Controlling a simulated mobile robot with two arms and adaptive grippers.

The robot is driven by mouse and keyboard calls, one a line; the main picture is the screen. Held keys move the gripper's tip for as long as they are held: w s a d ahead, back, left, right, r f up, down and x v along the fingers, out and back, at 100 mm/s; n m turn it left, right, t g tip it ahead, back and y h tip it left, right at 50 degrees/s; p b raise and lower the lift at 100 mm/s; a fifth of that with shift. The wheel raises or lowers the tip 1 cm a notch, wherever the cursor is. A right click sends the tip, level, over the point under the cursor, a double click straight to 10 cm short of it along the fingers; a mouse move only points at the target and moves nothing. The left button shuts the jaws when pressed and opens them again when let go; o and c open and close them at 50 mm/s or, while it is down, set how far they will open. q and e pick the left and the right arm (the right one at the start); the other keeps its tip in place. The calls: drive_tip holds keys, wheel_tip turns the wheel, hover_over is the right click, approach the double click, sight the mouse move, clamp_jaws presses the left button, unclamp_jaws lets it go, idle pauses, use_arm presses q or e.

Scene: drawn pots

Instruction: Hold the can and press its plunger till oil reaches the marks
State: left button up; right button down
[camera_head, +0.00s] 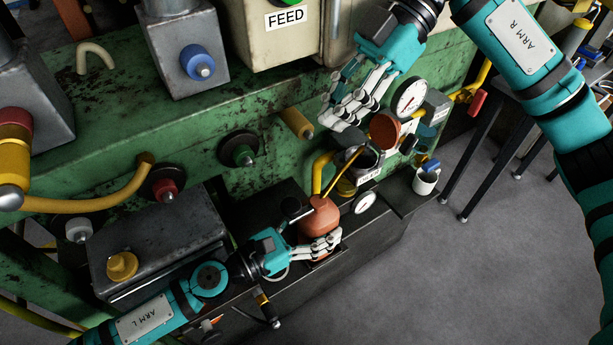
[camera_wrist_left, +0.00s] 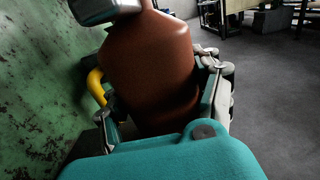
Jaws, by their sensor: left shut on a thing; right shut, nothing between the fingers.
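The can (camera_head: 318,222) is a rust-orange oil can with a thin brass spout (camera_head: 345,165) slanting up to the right. My left gripper (camera_head: 326,243) is shut around its body, and the left wrist view shows the can (camera_wrist_left: 150,70) between the fingers (camera_wrist_left: 217,85). A grey metal piece (camera_wrist_left: 103,10) shows at the can's top; I cannot tell if it is the plunger. The spout's tip is near a grey labelled pot (camera_head: 369,163). No oil or marks can be made out. My right gripper (camera_head: 348,112) is shut and empty above the can and pot.
A green machine wall (camera_head: 200,130) with knobs runs behind. An orange-brown cup (camera_head: 384,130) and a dial gauge (camera_head: 411,97) are right of my right gripper. A second gauge (camera_head: 365,202) and a white cup (camera_head: 426,182) are on the dark ledge. Open floor (camera_head: 480,270) lies right.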

drive_tip(key=shift+f, duration=0.1)
hover_over(294, 199)
wheel_tip(294, 199, down, 7)
drive_tip(key=shift+s+a+f, duration=0.15)
drive_tip(key=shift+f, duration=0.05)
wheel_tip(294, 199, down, 2)
drive_tip(key=shift+f, duration=0.75)
